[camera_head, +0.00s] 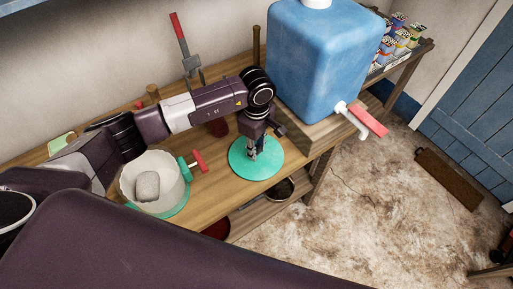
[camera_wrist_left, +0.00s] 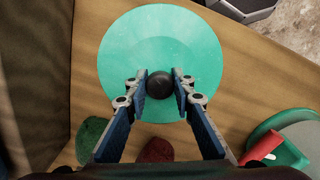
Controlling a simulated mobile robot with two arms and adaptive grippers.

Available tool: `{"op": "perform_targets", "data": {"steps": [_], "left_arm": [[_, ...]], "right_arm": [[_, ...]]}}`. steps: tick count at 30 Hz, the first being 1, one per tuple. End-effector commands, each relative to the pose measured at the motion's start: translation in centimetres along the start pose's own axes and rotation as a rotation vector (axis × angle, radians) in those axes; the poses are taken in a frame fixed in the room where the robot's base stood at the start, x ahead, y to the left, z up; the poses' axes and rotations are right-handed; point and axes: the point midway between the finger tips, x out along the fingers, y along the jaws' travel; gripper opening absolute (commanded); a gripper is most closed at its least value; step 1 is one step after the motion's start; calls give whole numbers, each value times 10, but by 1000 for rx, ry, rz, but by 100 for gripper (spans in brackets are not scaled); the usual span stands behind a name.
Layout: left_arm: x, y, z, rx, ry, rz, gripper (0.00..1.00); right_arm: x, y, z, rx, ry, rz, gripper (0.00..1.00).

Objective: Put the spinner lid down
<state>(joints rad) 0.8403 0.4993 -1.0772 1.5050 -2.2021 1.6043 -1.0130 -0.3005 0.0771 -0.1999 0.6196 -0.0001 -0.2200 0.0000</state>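The spinner lid (camera_head: 243,168) is a flat round teal disc lying on the wooden table; it fills the upper middle of the left wrist view (camera_wrist_left: 120,55). My left gripper (camera_head: 252,152) points down over its middle. The spinner tub (camera_head: 172,172), whitish with a teal base, stands left of the lid with a grey stone-like lump (camera_head: 148,186) inside and a red-handled crank (camera_head: 198,160). My right gripper is not in view.
A big blue water tank (camera_head: 325,60) with a red-handled tap (camera_head: 370,120) stands on a raised board right of the lid. A lower shelf holds a dark bowl (camera_head: 279,190). The floor right is mostly clear.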

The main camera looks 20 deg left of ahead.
Motion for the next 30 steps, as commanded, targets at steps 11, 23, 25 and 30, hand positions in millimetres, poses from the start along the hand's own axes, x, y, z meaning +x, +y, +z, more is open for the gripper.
{"op": "perform_targets", "data": {"steps": [11, 23, 25, 30], "left_arm": [[0, 0, 0, -1, 0, 0, 40], [-46, 2, -1, 0, 1, 7, 40], [-62, 2, -1, 1, 2, 6, 40], [-96, 1, 0, 1, 2, 5, 40]], "right_arm": [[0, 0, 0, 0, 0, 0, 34], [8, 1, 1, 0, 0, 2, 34], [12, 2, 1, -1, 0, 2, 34], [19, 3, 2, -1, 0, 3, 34]]}}
